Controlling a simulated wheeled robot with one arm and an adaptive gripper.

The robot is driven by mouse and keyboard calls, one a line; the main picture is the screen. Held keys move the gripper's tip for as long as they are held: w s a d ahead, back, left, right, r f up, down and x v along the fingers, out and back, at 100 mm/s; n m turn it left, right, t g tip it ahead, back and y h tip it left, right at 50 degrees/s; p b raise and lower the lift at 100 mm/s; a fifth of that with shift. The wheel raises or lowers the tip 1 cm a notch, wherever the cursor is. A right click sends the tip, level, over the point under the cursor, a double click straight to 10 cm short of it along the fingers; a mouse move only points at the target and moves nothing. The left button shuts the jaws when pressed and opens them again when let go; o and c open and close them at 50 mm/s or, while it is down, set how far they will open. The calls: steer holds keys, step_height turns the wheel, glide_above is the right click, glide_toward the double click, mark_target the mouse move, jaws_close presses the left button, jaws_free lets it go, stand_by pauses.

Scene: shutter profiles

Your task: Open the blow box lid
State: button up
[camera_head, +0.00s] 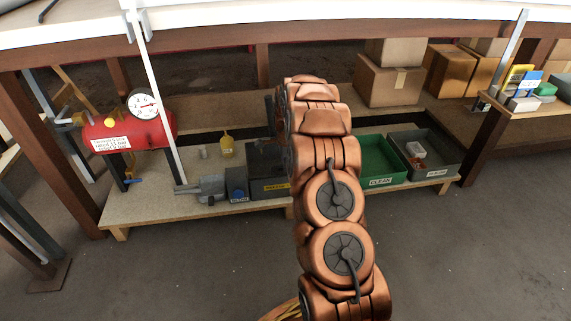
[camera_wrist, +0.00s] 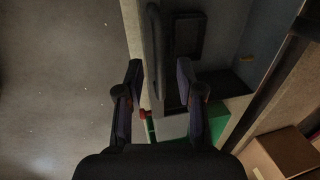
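A dark box with a yellow label (camera_head: 270,188), which looks like the blow box, stands at the front of the low bench. My arm hides its right part and the state of its lid is unclear in the head view. In the wrist view my gripper (camera_wrist: 159,68) is open, its two dark fingers apart. A dark rounded bar (camera_wrist: 155,45) lies between and beyond the fingertips; whether they touch it, I cannot tell. Beside the bar is a dark, framed recess (camera_wrist: 188,38), and a blue-grey surface (camera_wrist: 228,40) lies to its right.
A green CLEAN bin (camera_head: 381,160) and a dark grey bin (camera_head: 433,150) stand right of my arm. A grey vise (camera_head: 205,187) and a small blue-labelled box (camera_head: 237,184) stand left of the dark box. A red tank (camera_head: 125,132) is further left. Cardboard boxes (camera_head: 390,80) stand behind.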

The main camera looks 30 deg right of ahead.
jaws_close()
stand_by(0.7)
